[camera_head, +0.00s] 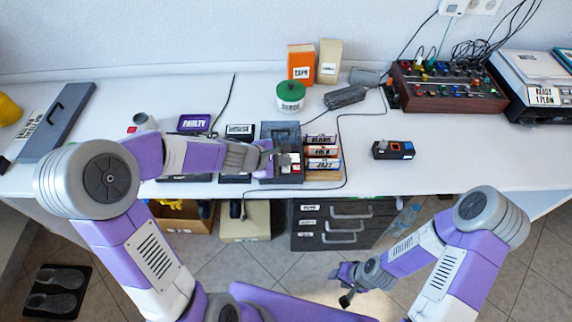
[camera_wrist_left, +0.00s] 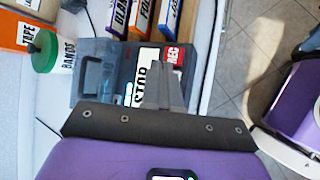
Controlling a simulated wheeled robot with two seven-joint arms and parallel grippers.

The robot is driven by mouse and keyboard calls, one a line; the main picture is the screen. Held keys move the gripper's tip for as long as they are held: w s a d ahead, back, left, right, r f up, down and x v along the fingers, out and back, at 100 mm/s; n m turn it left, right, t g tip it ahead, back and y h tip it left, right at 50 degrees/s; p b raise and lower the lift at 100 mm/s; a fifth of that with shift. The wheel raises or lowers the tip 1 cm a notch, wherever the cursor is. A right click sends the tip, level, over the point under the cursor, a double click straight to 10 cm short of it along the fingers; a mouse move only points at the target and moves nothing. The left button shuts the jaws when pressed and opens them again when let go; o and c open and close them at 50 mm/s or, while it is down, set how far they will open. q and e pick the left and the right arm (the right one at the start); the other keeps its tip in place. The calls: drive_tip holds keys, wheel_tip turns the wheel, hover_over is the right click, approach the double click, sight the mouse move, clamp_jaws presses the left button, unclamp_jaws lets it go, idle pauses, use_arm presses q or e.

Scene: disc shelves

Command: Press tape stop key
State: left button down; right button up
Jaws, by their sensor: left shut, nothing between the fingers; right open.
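The tape recorder (camera_head: 281,131) is a dark grey box near the front edge of the table, with its keys toward the front. In the left wrist view, the white key labelled STOP (camera_wrist_left: 141,88) sits on the recorder (camera_wrist_left: 96,75), below a red key labelled REC (camera_wrist_left: 173,54). My left gripper (camera_head: 278,158) is shut and empty over the recorder's keys. In the left wrist view its fingertips (camera_wrist_left: 163,70) overlap the STOP key area and partly hide it; I cannot tell if they touch it. My right gripper (camera_head: 345,285) is open and empty, low in front of the table.
Labelled boxes (camera_head: 322,151) stand right beside the recorder. A green-lidded jar (camera_head: 290,97) and an orange box (camera_head: 301,65) stand behind. A small black device (camera_head: 393,150) and a mixer (camera_head: 447,87) are at the right. Cables cross the table.

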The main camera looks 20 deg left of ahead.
sight(284, 170)
use_arm(q)
drive_tip(key=shift+r, duration=0.15)
wheel_tip(284, 170, up, 5)
drive_tip(key=p, duration=0.5)
drive_tip(key=shift+r, duration=0.1)
idle(0.8)
